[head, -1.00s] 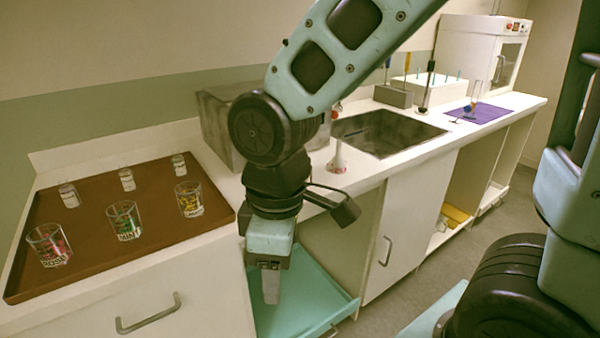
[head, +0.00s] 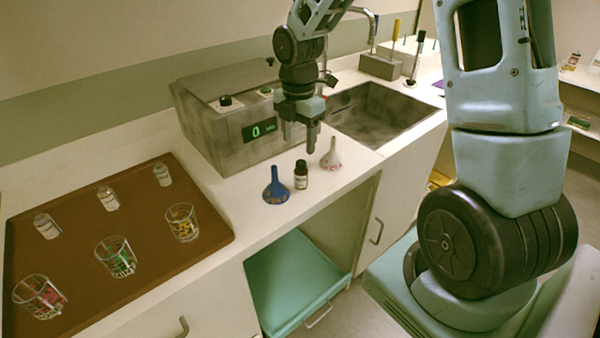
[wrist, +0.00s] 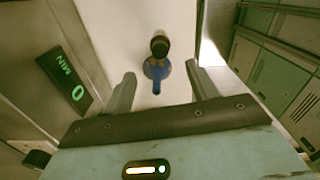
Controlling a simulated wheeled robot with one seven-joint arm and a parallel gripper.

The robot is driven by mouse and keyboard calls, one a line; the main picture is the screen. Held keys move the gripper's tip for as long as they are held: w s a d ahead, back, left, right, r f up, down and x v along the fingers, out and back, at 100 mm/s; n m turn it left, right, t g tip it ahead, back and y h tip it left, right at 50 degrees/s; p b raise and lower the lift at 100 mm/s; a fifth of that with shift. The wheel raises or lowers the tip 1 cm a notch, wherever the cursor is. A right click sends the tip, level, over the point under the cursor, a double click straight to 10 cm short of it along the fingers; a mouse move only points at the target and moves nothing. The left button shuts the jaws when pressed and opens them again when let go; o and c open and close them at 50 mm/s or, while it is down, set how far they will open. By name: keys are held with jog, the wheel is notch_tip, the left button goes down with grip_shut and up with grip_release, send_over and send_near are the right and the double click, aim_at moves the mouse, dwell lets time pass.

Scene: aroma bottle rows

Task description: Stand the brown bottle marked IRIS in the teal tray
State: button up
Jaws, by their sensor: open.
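A small brown bottle (head: 301,175) with a black cap and pale label stands upright on the counter; its lettering is too small to read. It also shows from above in the wrist view (wrist: 160,45). My gripper (head: 298,138) is open and empty, above the counter behind the bottle, apart from it. In the wrist view the bottle is beyond my open fingertips (wrist: 161,74). The teal tray (head: 290,275) is low in the open bay under the counter, partly pulled out; its visible part is bare.
A grey box with a green display (head: 230,120) is behind. The sink (head: 372,112) lies right. A brown tray (head: 140,240) holds beakers and small bottles.

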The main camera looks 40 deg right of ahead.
aim_at(299, 163)
notch_tip(299, 163, down, 7)
jog(key=shift+f, duration=0.15)
jog(key=shift+d+f+p, duration=0.15)
jog(key=shift+f+p, duration=0.2)
jog(key=shift+f, duration=0.9)
jog(key=shift+d+f+p, duration=0.15)
jog(key=shift+f+p, duration=0.2)
jog(key=shift+f, duration=0.9)
jog(key=c, duration=1.1)
jog(key=shift+r, duration=0.1)
jog(key=shift+c, duration=0.2)
